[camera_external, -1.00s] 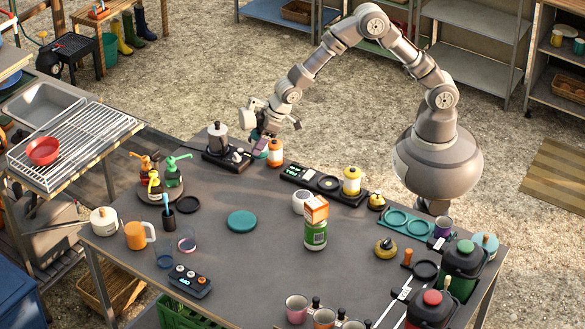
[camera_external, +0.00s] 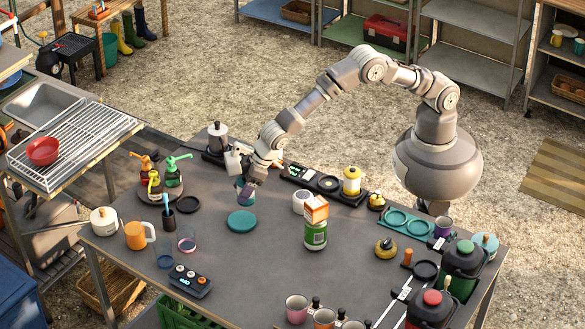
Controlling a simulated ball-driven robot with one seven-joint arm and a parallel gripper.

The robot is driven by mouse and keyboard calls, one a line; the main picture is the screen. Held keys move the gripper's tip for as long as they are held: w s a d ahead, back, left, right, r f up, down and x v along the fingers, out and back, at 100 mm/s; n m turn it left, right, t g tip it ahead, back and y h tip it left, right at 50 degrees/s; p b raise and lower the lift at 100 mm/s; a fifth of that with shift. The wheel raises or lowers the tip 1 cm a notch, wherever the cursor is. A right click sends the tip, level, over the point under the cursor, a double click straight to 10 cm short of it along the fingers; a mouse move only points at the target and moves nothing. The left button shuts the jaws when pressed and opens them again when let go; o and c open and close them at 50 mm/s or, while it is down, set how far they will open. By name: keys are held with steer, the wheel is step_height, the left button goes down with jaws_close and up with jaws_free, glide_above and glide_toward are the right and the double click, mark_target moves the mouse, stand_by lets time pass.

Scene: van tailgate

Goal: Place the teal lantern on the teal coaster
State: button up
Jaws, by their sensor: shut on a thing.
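The teal lantern (camera_external: 246,197) is held in my gripper (camera_external: 247,184), which is shut on it and hides most of it. Only its small teal lower part shows. The lantern is just above and slightly behind the teal coaster (camera_external: 241,222), a flat round disc lying bare on the grey table. A gap between lantern and coaster seems small, but I cannot tell its exact height.
A white cup (camera_external: 302,201) and a green jar (camera_external: 315,234) with an orange box on top stand to the right. The table in front of the teal coaster is clear.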

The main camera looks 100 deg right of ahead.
step_height(320, 180, down, 5)
steer(key=shift+r+b, duration=0.1)
steer(key=shift+b, duration=0.6)
steer(key=shift+f, duration=0.25)
steer(key=o, duration=1.1)
steer(key=shift+r, duration=0.1)
